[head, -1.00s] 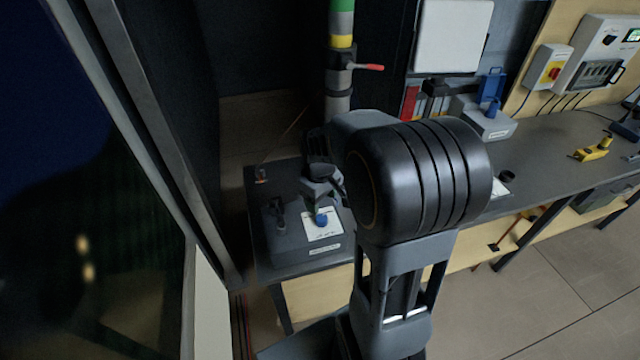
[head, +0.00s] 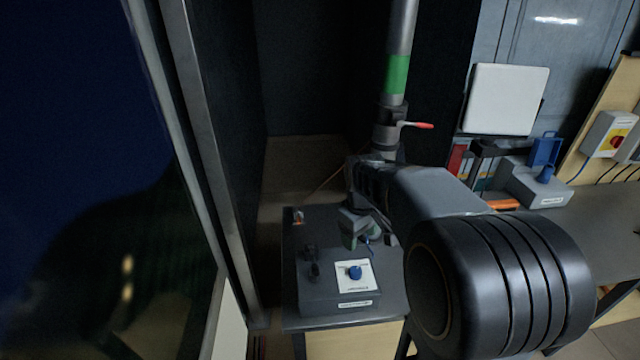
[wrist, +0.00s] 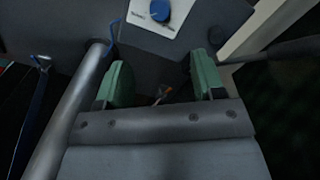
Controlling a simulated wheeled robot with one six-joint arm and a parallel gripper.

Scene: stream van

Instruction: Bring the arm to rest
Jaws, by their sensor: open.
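My gripper (head: 361,236) is in the air above the back of a dark box on the bench, seen in the head view. In the wrist view my gripper (wrist: 160,82) has its two green fingers spread wide with nothing between them. The box carries a blue knob (head: 354,271) on a white label plate; the knob (wrist: 175,12) also shows at the top of the wrist view. My gripper is apart from the knob. My arm reaches in from the lower right of the head view and hides part of the bench.
A vertical pipe (head: 396,75) with a green band and red-handled valve (head: 417,125) stands close behind my gripper. A window frame (head: 200,150) runs along the left.

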